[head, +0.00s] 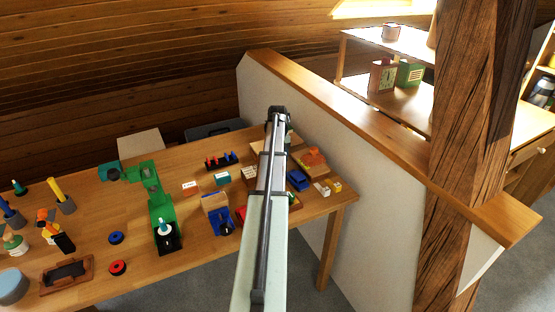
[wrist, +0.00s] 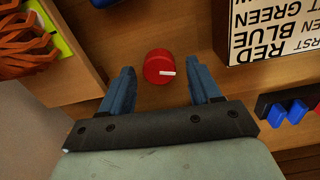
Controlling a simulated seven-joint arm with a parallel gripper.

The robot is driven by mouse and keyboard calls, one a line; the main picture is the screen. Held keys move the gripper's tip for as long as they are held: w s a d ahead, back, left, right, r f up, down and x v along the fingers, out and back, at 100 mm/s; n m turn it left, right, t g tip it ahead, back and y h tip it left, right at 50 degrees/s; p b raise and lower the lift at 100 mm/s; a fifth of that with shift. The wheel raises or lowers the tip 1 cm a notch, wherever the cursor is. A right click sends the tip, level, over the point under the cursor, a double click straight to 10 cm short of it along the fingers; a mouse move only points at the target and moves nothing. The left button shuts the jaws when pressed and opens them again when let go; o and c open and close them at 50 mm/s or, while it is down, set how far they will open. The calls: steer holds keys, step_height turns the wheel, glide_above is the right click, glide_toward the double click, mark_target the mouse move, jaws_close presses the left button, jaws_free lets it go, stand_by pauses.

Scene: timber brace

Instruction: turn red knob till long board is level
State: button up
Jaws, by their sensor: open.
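The red knob (wrist: 160,66), round with a white pointer mark, shows in the wrist view on a wooden surface. My gripper (wrist: 162,70) is open, with one blue finger on each side of the knob and a gap between each finger and it. I cannot tell how far the fingertips are above the surface. In the head view my gripper (head: 278,112) is over the far right part of the table, and my arm hides the knob there. I cannot make out which piece is the long board or whether it is level.
In the wrist view a wooden block with an orange piece (wrist: 25,48) lies left, a lettered white sign (wrist: 275,28) upper right, and blue pegs (wrist: 290,112) lower right. In the head view the table (head: 90,265) holds many toys, and a wood-capped low wall (head: 350,110) borders it.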

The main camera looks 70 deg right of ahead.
steer(key=shift+f, duration=0.25)
steer(key=shift+c, duration=0.2)
steer(key=c, duration=1)
steer(key=shift+m, duration=2.3)
steer(key=o, duration=1)
steer(key=shift+o, duration=0.2)
steer(key=shift+r, duration=0.1)
